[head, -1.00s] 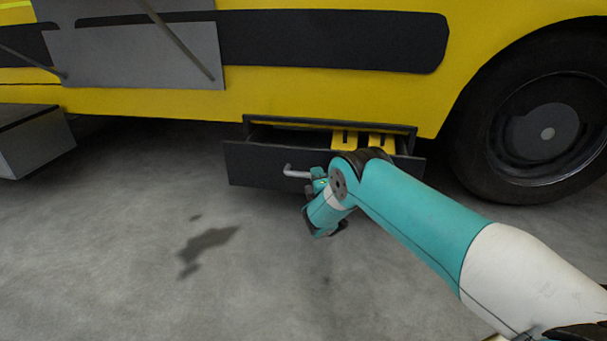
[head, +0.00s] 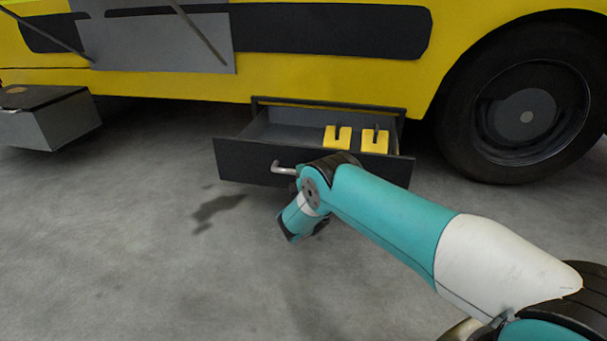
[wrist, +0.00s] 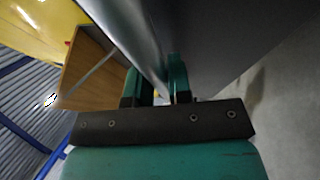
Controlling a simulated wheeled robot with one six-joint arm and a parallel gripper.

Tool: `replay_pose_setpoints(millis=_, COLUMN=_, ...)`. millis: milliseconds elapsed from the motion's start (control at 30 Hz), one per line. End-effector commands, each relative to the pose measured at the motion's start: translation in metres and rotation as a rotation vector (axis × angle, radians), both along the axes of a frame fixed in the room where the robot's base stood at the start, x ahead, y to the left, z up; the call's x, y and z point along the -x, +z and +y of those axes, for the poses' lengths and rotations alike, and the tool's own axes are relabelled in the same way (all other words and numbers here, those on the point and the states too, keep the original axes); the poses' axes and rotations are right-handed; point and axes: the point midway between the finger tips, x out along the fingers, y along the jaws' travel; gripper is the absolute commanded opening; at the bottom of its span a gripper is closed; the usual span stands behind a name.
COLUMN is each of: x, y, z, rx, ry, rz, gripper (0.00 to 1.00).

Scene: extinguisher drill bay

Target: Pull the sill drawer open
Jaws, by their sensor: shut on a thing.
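The sill drawer (head: 240,161) is a dark grey box under the yellow vehicle's side. It stands well out from its frame, and its inside shows. Its bar handle (head: 284,169) is light metal on the front face; the right part is hidden behind my arm. In the wrist view the handle (wrist: 146,50) runs as a pale bar down between the two green fingers of my gripper (wrist: 158,84). The fingers are shut on it. In the head view my arm hides the fingertips.
Two yellow blocks (head: 337,138) with dark slots lie in the drawer's right part. A black wheel (head: 527,117) is to the right. A grey step box (head: 50,118) juts out at the left. The concrete floor (head: 130,240) in front is clear.

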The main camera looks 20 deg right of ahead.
Motion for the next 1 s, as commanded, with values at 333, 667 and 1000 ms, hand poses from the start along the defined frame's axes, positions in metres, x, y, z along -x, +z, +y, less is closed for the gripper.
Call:
replay_pose_setpoints(millis=333, x=0.0, y=0.001, z=0.001, rx=-0.002, ry=0.001, rz=-0.001, gripper=0.3)
replay_pose_setpoints(millis=667, x=0.0, y=0.0, z=0.002, rx=0.0, ry=0.0, rz=0.001, gripper=0.43)
replay_pose_setpoints(millis=1000, x=0.033, y=-0.001, z=0.009, rx=0.004, ry=0.002, rz=0.007, gripper=0.43)
